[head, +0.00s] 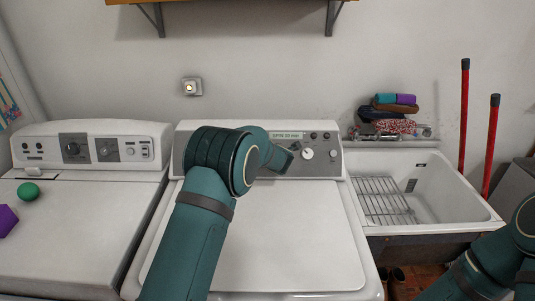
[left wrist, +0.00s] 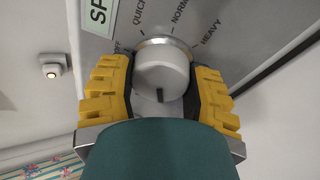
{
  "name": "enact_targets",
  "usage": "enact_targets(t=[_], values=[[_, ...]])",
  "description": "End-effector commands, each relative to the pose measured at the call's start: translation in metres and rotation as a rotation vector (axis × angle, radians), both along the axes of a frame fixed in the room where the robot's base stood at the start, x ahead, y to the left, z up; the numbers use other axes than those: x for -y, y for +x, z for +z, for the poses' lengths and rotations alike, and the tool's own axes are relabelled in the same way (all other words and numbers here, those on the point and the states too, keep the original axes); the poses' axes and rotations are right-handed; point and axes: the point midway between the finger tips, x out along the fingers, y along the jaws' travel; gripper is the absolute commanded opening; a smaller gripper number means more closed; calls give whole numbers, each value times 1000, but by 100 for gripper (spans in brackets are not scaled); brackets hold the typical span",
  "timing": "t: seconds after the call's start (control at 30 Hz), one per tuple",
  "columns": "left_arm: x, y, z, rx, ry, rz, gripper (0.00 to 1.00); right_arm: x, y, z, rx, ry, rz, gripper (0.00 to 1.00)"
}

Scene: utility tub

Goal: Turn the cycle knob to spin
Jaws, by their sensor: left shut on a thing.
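The washer (head: 270,235) with a grey control panel stands at the centre of the head view. In the left wrist view my left gripper (left wrist: 160,85) is shut on a round white knob (left wrist: 162,68), one yellow finger on each side. The knob's dark mark faces the bottom of that view, away from the labels QUICK, NORMAL and HEAVY. In the head view my left gripper (head: 285,158) is at the panel, fingers hidden. A white knob (head: 308,154) shows to its right; I cannot tell whether it is the held one. My right gripper is out of view.
A second white machine (head: 85,230) stands left, with a green ball (head: 29,191) on top. A sink tub (head: 450,205) with a wire rack is on the right. The washer lid is clear.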

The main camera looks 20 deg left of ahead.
Motion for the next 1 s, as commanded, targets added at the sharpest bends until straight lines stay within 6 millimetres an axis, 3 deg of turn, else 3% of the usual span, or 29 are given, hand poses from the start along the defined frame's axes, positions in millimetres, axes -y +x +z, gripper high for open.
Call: enact_targets(t=[0.7,0.73,0.8,1.0], values=[[-1,-1,-2,13,-58,38,17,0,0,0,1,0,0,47],[0,-1,-2,13,-58,38,65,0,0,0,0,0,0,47],[0,-1,-2,14,-58,36,87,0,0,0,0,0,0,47],[0,0,-1,15,-57,36,87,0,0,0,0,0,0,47]])
